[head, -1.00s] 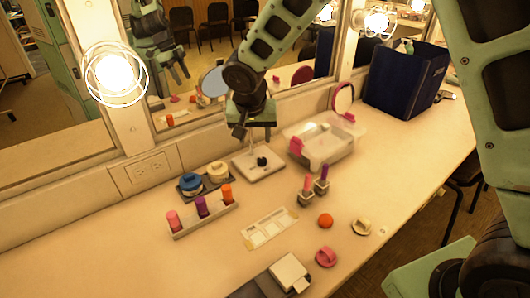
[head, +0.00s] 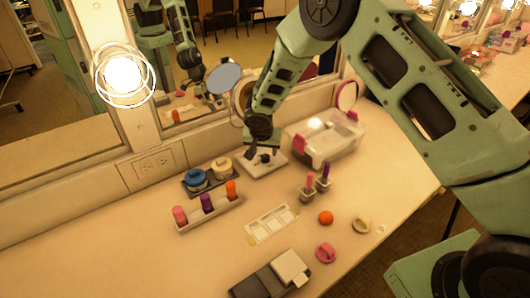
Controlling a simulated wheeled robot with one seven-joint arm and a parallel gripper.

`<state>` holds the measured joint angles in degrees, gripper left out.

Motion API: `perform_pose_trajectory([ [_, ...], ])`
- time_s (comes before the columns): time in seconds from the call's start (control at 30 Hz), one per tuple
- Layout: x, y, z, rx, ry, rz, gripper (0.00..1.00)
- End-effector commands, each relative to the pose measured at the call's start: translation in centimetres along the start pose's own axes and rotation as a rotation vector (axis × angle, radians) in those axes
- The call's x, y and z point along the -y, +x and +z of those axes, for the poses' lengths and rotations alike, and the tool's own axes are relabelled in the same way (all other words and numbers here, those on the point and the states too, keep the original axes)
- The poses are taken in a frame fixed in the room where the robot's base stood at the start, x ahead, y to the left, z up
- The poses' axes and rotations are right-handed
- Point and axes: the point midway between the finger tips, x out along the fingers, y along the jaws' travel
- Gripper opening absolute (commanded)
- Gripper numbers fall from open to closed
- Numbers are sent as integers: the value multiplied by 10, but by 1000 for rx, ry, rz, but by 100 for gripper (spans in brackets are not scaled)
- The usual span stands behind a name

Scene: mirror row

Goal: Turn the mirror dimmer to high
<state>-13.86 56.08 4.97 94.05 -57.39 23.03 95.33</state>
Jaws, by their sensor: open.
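The mirror dimmer appears to be the small dark knob (head: 265,158) on a pale square base (head: 262,168) near the wall, in the head view. A round mirror (head: 241,101) stands behind it, partly hidden by my arm. My gripper (head: 263,150) points down right at the knob, with its fingers open around or just above it. I cannot tell whether they touch the knob. The knob's setting is too small to read.
A clear bin (head: 335,142) stands close on the right. Blue and cream jars (head: 195,180) and a rack of lipsticks (head: 207,213) are on the left.

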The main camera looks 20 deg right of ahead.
Motion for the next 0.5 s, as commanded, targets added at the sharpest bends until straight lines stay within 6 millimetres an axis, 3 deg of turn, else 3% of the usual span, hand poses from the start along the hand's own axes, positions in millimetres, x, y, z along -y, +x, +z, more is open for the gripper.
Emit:
perform_pose_trajectory([
  [0.2, 0, 28, 0, 1, 1, 1, 50],
  [0.5, 0, 39, 0, 0, 0, 0, 50],
])
